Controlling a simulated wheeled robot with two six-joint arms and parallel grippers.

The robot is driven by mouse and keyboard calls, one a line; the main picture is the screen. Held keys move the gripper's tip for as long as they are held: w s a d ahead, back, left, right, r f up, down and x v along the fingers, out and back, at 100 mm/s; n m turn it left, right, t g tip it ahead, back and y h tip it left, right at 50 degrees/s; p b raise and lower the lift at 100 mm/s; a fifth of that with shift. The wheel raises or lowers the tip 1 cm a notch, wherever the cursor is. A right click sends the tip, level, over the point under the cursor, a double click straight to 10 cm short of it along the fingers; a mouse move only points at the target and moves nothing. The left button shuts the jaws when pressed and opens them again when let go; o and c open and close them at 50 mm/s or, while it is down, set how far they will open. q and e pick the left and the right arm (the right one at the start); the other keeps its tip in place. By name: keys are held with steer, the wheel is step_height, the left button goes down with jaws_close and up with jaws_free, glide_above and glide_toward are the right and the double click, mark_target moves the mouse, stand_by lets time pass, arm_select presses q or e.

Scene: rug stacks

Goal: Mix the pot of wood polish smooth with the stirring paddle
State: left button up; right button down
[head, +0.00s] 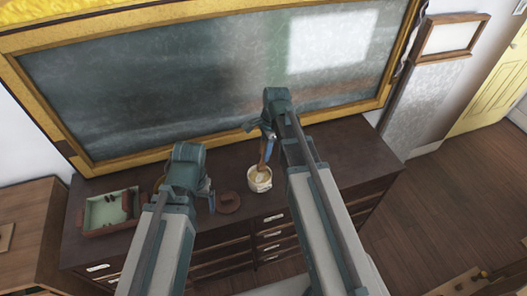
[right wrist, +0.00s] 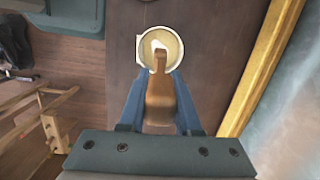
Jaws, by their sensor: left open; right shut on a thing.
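The pot of wood polish (head: 260,181) is a small pale round pot standing on the dark cabinet top. It also shows in the right wrist view (right wrist: 171,40) with tan polish inside. The brown wooden stirring paddle (right wrist: 158,95) is held between the fingers of my right gripper (right wrist: 157,108). Its lower end reaches over or into the pot's mouth; how deep it goes I cannot tell. In the head view, my right gripper (head: 268,142) is above the pot. My left gripper (head: 209,194) is open and empty, left of the pot, above the cabinet.
A brown round object (head: 228,203) lies just left of the pot. A green-lined tray (head: 106,210) with small dark things stands at the cabinet's left end. A gold-framed board (head: 200,75) rises behind the cabinet (head: 340,150). The cabinet top right of the pot is clear.

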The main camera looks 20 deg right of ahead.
mark_target(263, 165)
step_height(263, 165, down, 2)
steer(key=shift+b, duration=0.65)
steer(key=f+b, duration=0.5)
steer(key=shift+a, duration=0.35)
